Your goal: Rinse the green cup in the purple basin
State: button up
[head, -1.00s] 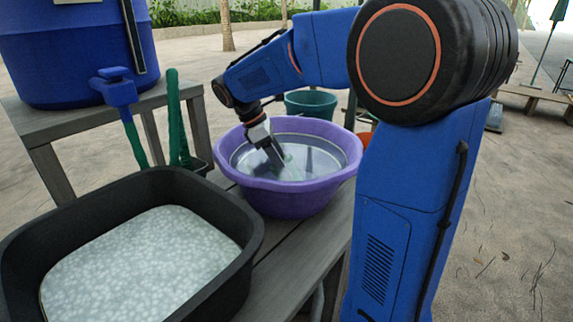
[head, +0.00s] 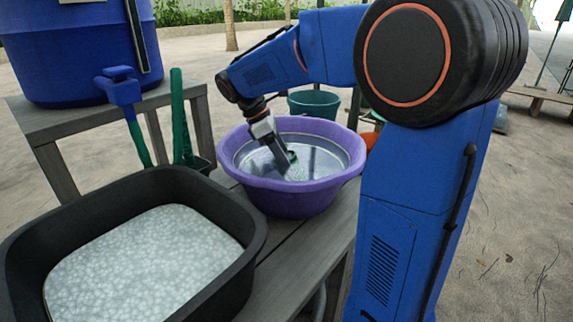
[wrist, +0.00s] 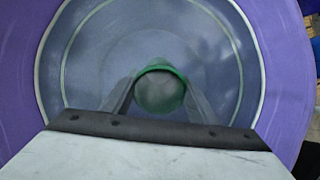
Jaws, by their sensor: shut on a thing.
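The purple basin (head: 300,202) stands on the grey slatted bench and holds water. It also fills most of the wrist view (wrist: 290,60). My gripper (head: 287,166) reaches down into the basin from the left. The green cup (wrist: 160,70) is between my two fingers in the wrist view, its round rim facing the camera. My gripper (wrist: 158,98) is shut on it. In the head view only a little of the cup (head: 293,158) shows at the fingertips, low in the basin. How deep it sits in the water I cannot tell.
A black tub (head: 255,240) with pale, patterned contents stands at front left. Behind it are a blue barrel (head: 75,60), a blue-headed green tool (head: 122,90) and a green upright tool (head: 181,120). A dark green bucket (head: 315,103) is behind the basin.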

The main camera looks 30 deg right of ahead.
notch_tip(320, 180, up, 19)
jog(key=shift+f, duration=0.15)
dwell(1.5)
dwell(1.1)
